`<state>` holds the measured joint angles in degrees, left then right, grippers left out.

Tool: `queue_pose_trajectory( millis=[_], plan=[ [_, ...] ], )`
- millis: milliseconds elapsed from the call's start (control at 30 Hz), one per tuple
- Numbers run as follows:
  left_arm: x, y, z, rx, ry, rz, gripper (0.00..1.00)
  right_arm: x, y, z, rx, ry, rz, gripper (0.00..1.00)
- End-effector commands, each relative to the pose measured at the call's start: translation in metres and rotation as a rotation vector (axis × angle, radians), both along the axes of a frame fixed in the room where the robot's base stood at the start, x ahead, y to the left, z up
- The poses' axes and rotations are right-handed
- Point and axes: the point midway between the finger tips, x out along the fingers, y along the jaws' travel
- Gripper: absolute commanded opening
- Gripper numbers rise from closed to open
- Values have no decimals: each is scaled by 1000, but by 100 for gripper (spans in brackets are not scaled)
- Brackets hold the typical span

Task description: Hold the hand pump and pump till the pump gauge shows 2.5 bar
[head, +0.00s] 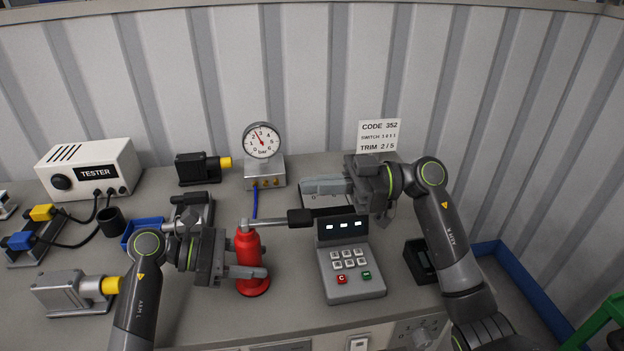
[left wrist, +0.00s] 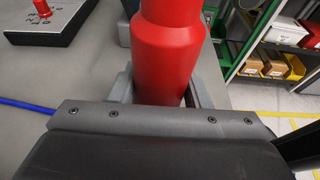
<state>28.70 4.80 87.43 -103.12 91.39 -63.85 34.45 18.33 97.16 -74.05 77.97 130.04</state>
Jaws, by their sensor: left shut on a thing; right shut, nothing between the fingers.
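The hand pump (head: 247,244) is red and stands upright on the bench. Its lever runs from the top to the right, about level, and ends in a black grip (head: 300,217). My left gripper (head: 262,268) is shut around the pump's body; the left wrist view shows the red body (left wrist: 172,45) between its fingers. My right gripper (head: 310,187) is shut and empty, above and behind the black grip, apart from it as far as I can tell. The pump gauge (head: 262,140) stands behind, its needle pointing up and slightly left, around 2; the exact reading is too small to tell.
A keypad unit (head: 352,287) with a lit display stands right of the pump, under the lever's end. A blue hose (head: 255,204) runs toward the gauge block (head: 265,173). A white tester (head: 88,166) and motor-like parts (head: 70,293) stand at left. A code sign (head: 379,136) is behind.

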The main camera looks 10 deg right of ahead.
Motion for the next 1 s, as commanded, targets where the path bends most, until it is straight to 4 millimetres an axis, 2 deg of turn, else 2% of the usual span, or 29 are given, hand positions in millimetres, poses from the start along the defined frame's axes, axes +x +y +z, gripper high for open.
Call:
queue_pose_trajectory(
  millis=[267, 700, 1000],
  plan=[
    [1, 0, 0, 1, -2, 2, 18, 0, 0, 3, 0, -1, 0, 0],
    [1, 0, 0, 1, -2, 2, 18, 0, 0, 44, 0, -2, 1, 0],
    [1, 0, 0, 1, -2, 2, 18, 0, 0, 50, 0, 0, 0, 0]
  ],
)
